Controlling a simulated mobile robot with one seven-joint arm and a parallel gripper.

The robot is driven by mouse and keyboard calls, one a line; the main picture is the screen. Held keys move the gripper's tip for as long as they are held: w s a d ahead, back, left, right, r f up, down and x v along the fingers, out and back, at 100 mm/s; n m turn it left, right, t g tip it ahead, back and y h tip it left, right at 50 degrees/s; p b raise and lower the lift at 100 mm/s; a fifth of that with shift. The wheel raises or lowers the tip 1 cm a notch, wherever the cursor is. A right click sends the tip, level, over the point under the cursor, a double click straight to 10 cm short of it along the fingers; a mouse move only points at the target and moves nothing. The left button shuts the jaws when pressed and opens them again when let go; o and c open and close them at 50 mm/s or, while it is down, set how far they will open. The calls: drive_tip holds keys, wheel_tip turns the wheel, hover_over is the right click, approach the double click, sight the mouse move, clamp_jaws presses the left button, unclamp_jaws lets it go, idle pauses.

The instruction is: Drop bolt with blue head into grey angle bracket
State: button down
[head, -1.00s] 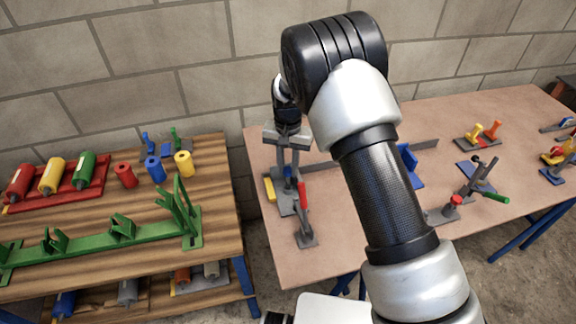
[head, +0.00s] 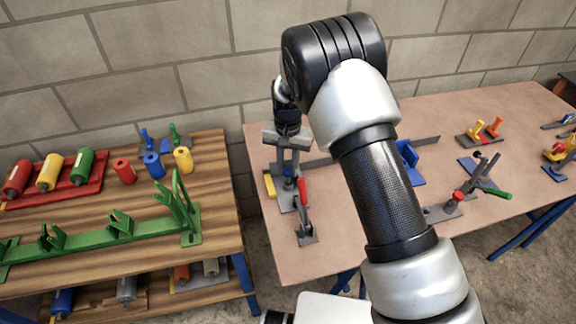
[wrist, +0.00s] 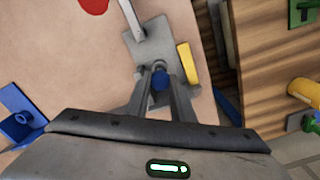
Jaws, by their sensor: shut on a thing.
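My gripper (head: 289,168) points down over the left end of the right-hand table. Its fingers are shut on the bolt with the blue head (wrist: 160,80), whose head shows between the fingertips in the wrist view (wrist: 159,69). The grey angle bracket appears to be the grey plate piece (wrist: 150,45) just beyond the fingertips, which also shows below the gripper in the head view (head: 285,197). The bolt's shank is hidden, and I cannot tell whether it is in a hole.
A yellow block (wrist: 187,63) stands close beside the fingers. A red-handled clamp (head: 303,192) is just right of the gripper. A blue bracket (head: 410,165) lies farther right. The wooden table (head: 110,205) with green stands and coloured rollers is left, across a gap.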

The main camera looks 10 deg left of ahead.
sight(289, 178)
drive_tip(key=shift+f+b, duration=1.4)
drive_tip(key=shift+f, duration=0.8)
drive_tip(key=c, duration=1.5)
unclamp_jaws()
drive_tip(key=shift+f, duration=0.1)
drive_tip(key=shift+o, duration=0.2)
drive_tip(key=shift+d, duration=0.15)
drive_tip(key=shift+s+d+f, duration=0.1)
wheel_tip(289, 178, up, 18)
drive_tip(key=p, duration=0.1)
drive_tip(key=shift+a, duration=0.3)
